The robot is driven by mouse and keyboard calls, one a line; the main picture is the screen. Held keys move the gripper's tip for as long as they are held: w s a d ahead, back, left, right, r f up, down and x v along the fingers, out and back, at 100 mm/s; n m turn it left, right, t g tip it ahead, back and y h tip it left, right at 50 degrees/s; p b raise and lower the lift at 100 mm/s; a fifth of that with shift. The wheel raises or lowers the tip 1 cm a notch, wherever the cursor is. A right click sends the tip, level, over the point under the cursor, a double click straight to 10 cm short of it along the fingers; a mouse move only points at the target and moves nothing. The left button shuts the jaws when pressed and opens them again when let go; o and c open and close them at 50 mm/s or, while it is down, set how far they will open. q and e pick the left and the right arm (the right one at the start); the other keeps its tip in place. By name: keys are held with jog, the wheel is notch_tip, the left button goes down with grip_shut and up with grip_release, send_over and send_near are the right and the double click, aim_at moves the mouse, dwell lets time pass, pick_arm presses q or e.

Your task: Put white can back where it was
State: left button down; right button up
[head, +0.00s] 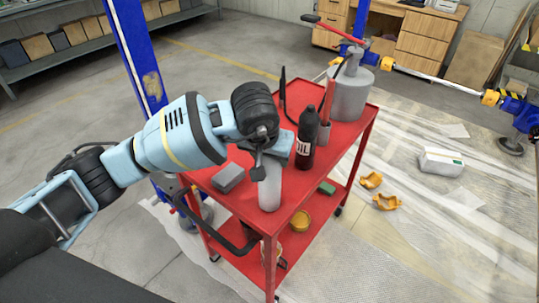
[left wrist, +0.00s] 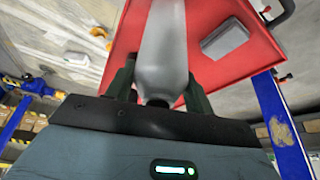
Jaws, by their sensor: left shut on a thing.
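The white can (head: 270,188), a pale grey-white cylinder, is upright at the near part of the red cart's top (head: 313,168). My left gripper (head: 262,168) is shut on its upper part, reaching in from the left. In the left wrist view the can (left wrist: 163,45) stands between the two fingers of the left gripper (left wrist: 160,88), with the red cart top around it. I cannot tell whether its base touches the cart. My right gripper is not in view.
A black oil bottle (head: 307,138) stands close behind the can. A grey box (head: 228,177) lies to its left. A large grey canister (head: 350,92) stands at the far end. A yellow container (head: 300,220) is on the lower shelf. A blue post (head: 137,55) rises left of the cart.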

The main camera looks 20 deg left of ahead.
pick_arm(q)
jog(key=shift+f, duration=0.15)
jog(key=c, duration=0.6)
grip_release()
jog(key=shift+o, duration=0.2)
jog(key=shift+s+r, duration=0.1)
jog(key=shift+r, duration=0.35)
jog(key=v, duration=1.1)
jog(key=shift+r, duration=0.2)
jog(key=shift+s, duration=0.1)
